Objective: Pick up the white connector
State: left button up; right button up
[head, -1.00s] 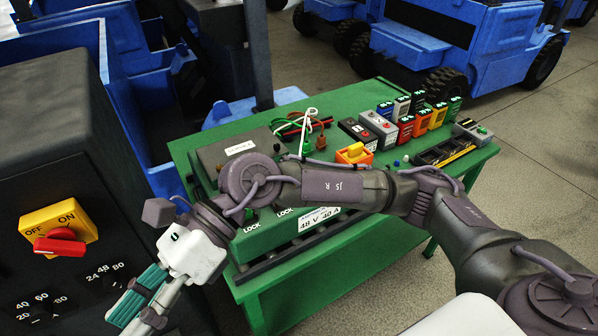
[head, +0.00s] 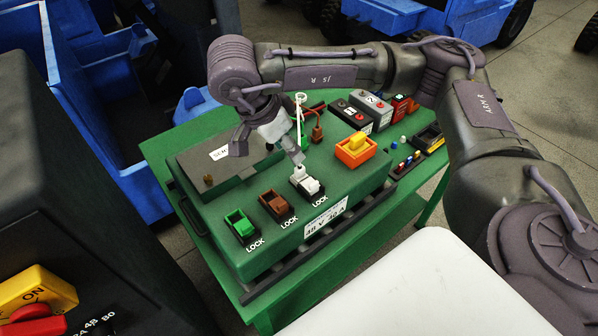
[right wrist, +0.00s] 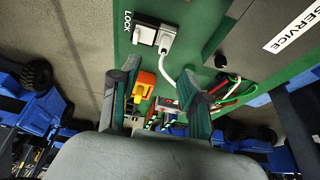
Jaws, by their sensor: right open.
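The white connector (head: 306,182) sits at the white socket in the row marked LOCK on the green box, right of the brown and green ones. In the right wrist view the white connector (right wrist: 165,39) shows beyond the fingertips, with a white cable trailing from it. My right gripper (head: 294,153) is above and just behind the connector in the head view, pointing down. My left gripper is not in view.
An orange block with a yellow top (head: 356,149) stands to the right. Grey battery-like boxes (head: 371,108) stand behind. A raised grey panel (head: 215,154) lies left.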

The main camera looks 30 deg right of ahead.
aim_at(299, 168)
jog(key=x, duration=0.1)
jog(key=p+x, duration=0.1)
jog(key=x, duration=0.2)
jog(key=shift+w+f, duration=0.3)
jog(key=p+x, duration=0.2)
jog(key=x, duration=0.1)
jog(key=shift+d+f, duration=0.2)
jog(key=shift+f, duration=0.2)
jog(key=shift+w+d+f, duration=0.1)
jog(key=shift+f, duration=0.2)
jog(key=c, duration=0.6)
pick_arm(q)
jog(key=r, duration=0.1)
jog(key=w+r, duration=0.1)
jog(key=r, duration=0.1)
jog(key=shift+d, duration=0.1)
pick_arm(e)
jog(key=shift+c, duration=1.1)
